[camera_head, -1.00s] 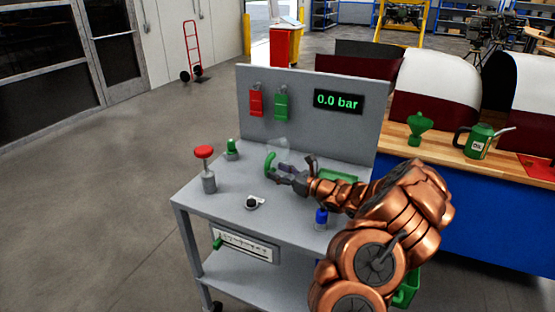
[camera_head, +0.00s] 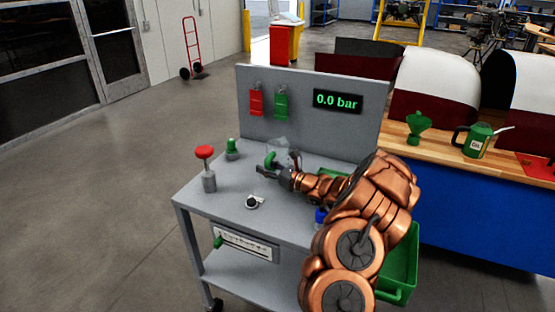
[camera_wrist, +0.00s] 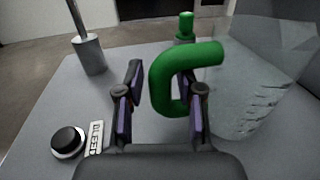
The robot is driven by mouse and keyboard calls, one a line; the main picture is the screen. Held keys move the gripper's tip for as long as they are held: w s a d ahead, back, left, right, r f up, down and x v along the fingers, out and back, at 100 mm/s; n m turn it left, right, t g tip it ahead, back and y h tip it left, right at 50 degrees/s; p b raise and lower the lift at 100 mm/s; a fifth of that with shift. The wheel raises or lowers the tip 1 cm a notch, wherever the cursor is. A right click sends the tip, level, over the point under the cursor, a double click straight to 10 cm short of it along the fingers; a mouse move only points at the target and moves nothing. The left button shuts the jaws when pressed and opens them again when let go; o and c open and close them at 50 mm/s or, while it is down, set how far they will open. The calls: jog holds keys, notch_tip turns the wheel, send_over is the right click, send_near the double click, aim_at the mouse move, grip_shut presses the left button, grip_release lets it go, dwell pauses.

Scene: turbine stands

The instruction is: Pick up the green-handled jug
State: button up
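The jug stands on the grey cart top, with a clear body (camera_wrist: 262,85) and a green C-shaped handle (camera_wrist: 178,78) on its left side in the wrist view. In the head view its handle (camera_head: 270,160) is partly hidden by my gripper (camera_head: 278,168), and its clear body (camera_head: 280,147) is faint. My gripper (camera_wrist: 161,105) is open in the wrist view, with its two dark fingers apart. The handle appears in the gap between them, closer to the right finger. I cannot tell whether that finger touches it.
A red knob on a post (camera_head: 205,165), a green-topped part (camera_head: 232,149) and a black button (camera_wrist: 66,141) stand on the cart (camera_head: 195,210). A back panel (camera_head: 310,125) rises behind the jug. A blue-topped item (camera_head: 320,214) is beside my arm.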

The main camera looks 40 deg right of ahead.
grip_shut()
dwell(0.6)
jog(key=shift+r+b, duration=0.8)
jog(key=shift+r, duration=4.2)
jog(key=shift+c, duration=1.4)
grip_release()
grip_shut()
